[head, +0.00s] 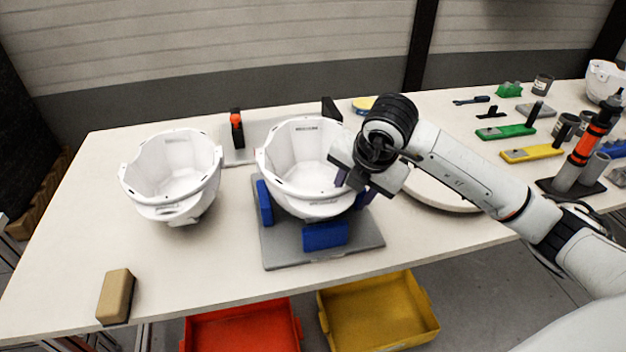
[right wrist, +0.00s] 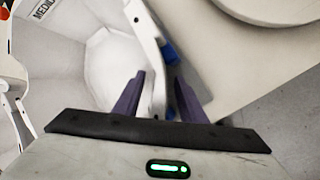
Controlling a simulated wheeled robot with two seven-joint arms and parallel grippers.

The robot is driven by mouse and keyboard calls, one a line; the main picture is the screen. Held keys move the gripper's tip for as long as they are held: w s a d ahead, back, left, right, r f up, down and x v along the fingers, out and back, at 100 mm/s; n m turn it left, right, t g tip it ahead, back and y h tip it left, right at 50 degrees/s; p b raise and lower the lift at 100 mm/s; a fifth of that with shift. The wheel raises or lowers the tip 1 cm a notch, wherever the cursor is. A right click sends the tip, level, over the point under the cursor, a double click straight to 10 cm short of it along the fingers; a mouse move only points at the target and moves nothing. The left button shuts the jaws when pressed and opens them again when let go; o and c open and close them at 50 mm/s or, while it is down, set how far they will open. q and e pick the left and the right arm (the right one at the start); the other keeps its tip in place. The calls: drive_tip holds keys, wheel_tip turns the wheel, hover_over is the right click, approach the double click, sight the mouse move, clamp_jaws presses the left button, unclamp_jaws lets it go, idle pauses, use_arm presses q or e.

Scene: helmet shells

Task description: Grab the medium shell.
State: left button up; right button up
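The medium shell (head: 295,150) is a white helmet shell sitting in a grey fixture (head: 282,253) with blue supports. Part of its "MEDIUM" lettering shows inside it in the right wrist view (right wrist: 95,62). My right gripper (head: 354,188) is at the shell's right rim. In the right wrist view, its two purple fingers (right wrist: 158,98) are apart, one on the inner and one on the outer side of the shell's wall, with gaps visible. My left gripper is not in view.
Another white shell (head: 172,172) stands on the table to the left. A tan block (head: 116,296) lies at the front left. A round pale disc (head: 440,193) is partly behind my right arm. Red (head: 243,328) and yellow (head: 380,312) bins are below the front edge.

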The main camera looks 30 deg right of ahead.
clamp_jaws()
drive_tip(key=shift+r, duration=0.15)
